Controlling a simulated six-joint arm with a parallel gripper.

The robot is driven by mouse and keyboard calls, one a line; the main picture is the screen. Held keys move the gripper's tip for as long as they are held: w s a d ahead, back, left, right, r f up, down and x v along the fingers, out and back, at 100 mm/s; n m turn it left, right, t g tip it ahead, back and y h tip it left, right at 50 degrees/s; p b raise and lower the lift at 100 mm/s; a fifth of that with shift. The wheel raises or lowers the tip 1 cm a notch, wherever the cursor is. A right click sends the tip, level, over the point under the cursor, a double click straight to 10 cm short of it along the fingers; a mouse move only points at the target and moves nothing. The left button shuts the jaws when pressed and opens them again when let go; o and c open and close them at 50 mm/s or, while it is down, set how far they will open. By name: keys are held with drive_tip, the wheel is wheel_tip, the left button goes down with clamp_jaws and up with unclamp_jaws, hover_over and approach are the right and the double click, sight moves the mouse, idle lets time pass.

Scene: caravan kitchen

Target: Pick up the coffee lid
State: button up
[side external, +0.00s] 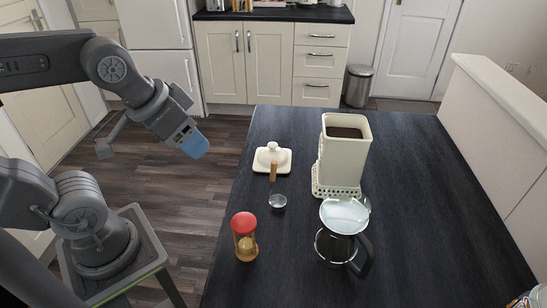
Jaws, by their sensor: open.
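The coffee lid looks to be the cream square lid (272,158) with a round knob on top. It lies flat on the dark table (420,200), near its left edge. A wooden-handled scoop (277,200) lies just in front of it, its handle end overlapping or touching the lid's front edge; I cannot tell which. A cream canister (344,152), open at the top with dark contents, stands to the right of the lid. My gripper (150,150) is at the left, above the floor beside the table, apart from the lid. It is open, and nothing shows between its fingers.
A sand timer with a red top (245,236) stands at the table's left front. A glass carafe with a black handle (342,235) stands in front of the canister. A white half-wall (500,125) borders the right side. The table's far left area is clear.

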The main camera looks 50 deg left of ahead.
drive_tip(key=shift+o, duration=1.1)
drive_tip(key=m+g+y, duration=0.2)
drive_tip(key=m+g, duration=0.4)
drive_tip(key=m, duration=0.7)
hover_over(273, 143)
drive_tip(key=w+d, duration=0.1)
drive_tip(key=d, duration=0.1)
wheel_tip(273, 143, down, 2)
drive_tip(key=shift+m, duration=0.3)
drive_tip(key=f, duration=0.8)
drive_tip(key=shift+s+a, duration=0.2)
drive_tip(key=shift+a, duration=0.2)
drive_tip(key=shift+s+a+f, duration=0.1)
drive_tip(key=shift+a+f, duration=0.1)
drive_tip(key=shift+f, duration=0.75)
drive_tip(key=shift+s+a+f, duration=0.15)
drive_tip(key=shift+a+f, duration=0.1)
drive_tip(key=shift+f, duration=0.75)
drive_tip(key=shift+s+a+f, duration=0.1)
drive_tip(key=shift+a+f, duration=0.1)
drive_tip(key=shift+f, duration=0.75)
drive_tip(key=shift+c, duration=0.3)
